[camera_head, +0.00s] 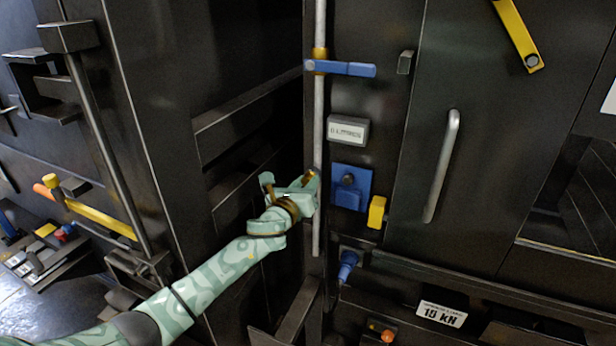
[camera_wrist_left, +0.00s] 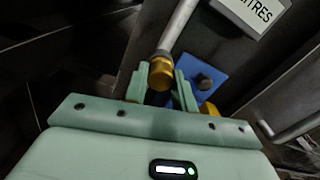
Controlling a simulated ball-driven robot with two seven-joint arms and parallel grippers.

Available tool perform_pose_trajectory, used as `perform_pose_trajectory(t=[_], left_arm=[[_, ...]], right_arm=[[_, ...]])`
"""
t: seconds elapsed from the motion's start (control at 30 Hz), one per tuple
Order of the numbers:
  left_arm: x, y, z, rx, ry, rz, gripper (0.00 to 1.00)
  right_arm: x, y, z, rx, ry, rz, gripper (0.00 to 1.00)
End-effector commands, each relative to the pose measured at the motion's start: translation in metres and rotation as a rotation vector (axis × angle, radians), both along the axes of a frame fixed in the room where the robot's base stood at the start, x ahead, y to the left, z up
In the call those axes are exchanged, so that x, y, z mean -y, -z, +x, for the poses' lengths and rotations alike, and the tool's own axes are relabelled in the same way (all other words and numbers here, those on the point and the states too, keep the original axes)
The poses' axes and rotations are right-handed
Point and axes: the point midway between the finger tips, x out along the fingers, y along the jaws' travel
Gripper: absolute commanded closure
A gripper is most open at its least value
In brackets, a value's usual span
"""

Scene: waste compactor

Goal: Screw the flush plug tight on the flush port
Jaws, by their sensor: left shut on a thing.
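The flush plug looks to be the brass cylinder (camera_wrist_left: 162,73) between my left fingers in the left wrist view. A bit of brass also shows at the fingertips in the head view (camera_head: 308,177). My left gripper (camera_wrist_left: 161,88) is shut on it, one finger on either side; it also shows in the head view (camera_head: 312,190). The plug lies in front of the grey vertical pipe (camera_head: 319,115), which also shows in the left wrist view (camera_wrist_left: 178,30). The flush port is hidden behind the plug and fingers; I cannot tell how far the plug is seated. My right gripper is not in view.
A blue plate with a dark knob (camera_head: 351,192) and a yellow block (camera_head: 376,212) sit just right of the gripper. A blue lever (camera_head: 345,69) crosses the pipe above. A grey label box (camera_head: 347,131) and a door handle (camera_head: 441,165) stand out nearby. A dark opening lies left.

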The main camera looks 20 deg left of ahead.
Motion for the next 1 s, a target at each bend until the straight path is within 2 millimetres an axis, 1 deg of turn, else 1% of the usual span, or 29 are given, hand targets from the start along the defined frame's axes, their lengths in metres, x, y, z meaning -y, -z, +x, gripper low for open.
perform_pose_trajectory(t=[0.07,0.3,0.37,0.5,0.6,0.7,0.87,0.9,0.97,1.0], left_arm=[[0.000,0.000,0.000,0.000,-0.001,0.031,0.97],[-0.001,0.001,0.000,0.000,-0.001,0.047,0.97],[-0.001,0.000,0.000,0.002,0.000,0.116,0.97],[-0.001,-0.002,0.000,0.010,-0.001,0.343,0.97],[-0.001,-0.001,0.000,0.013,-0.001,0.443,0.97],[-0.001,0.001,0.000,0.015,-0.001,0.479,0.97],[0.000,0.001,0.000,0.015,-0.001,0.478,0.97],[0.000,0.001,0.000,0.015,-0.001,0.477,0.68],[0.000,0.001,0.000,0.015,-0.001,0.477,0.51],[0.000,0.001,0.000,0.015,-0.001,0.476,0.48]], right_arm=[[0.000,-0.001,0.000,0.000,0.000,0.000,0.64],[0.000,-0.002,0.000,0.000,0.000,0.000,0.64],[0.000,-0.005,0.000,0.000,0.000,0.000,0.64],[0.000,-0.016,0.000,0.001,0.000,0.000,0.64],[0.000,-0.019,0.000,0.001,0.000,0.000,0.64],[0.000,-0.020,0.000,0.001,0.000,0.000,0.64],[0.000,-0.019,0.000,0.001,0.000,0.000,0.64],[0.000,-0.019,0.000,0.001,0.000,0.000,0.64],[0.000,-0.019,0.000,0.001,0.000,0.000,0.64],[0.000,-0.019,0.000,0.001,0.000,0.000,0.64]])
